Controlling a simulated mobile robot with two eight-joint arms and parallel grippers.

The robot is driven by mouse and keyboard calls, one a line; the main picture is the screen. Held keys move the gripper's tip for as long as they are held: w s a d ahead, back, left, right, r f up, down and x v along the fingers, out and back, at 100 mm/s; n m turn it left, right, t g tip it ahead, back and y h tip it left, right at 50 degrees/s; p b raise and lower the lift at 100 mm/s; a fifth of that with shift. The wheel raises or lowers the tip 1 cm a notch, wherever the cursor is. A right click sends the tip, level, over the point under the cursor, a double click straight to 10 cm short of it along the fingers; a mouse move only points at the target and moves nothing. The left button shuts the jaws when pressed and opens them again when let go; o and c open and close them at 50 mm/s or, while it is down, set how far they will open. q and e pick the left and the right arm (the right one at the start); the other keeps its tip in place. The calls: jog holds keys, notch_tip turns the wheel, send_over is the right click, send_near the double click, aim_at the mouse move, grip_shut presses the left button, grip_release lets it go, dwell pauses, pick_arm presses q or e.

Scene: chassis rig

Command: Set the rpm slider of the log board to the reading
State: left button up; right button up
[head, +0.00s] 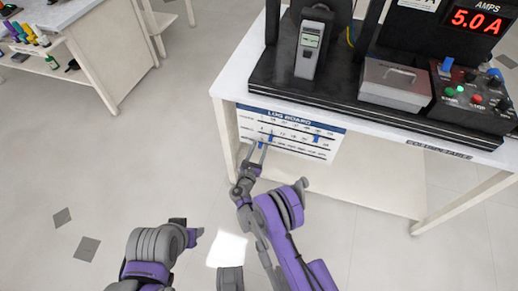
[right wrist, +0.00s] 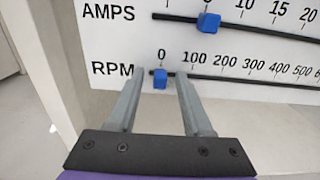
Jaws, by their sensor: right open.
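The log board (head: 285,131) is a white panel with a blue title on the bench's front face. Its blue RPM slider (right wrist: 160,79) sits at the 0 end of the RPM track (right wrist: 240,80) in the right wrist view. My right gripper (head: 258,153) is at the board's lower left. Its open fingers (right wrist: 157,84) lie either side of the RPM slider, with gaps on both sides; contact is not visible. The blue AMPS slider (right wrist: 208,23) is on the track above, near 5. My left gripper (head: 188,232) is low in the head view, away from the board; its fingers are unclear.
A grey handheld meter (head: 310,38) stands on the bench; its small screen is unreadable. A red display (head: 476,20) reads 5.0 A. A metal box (head: 395,84) and a button panel (head: 472,97) stand to the right.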

jog(key=shift+c, duration=0.2)
grip_shut()
dwell(1.2)
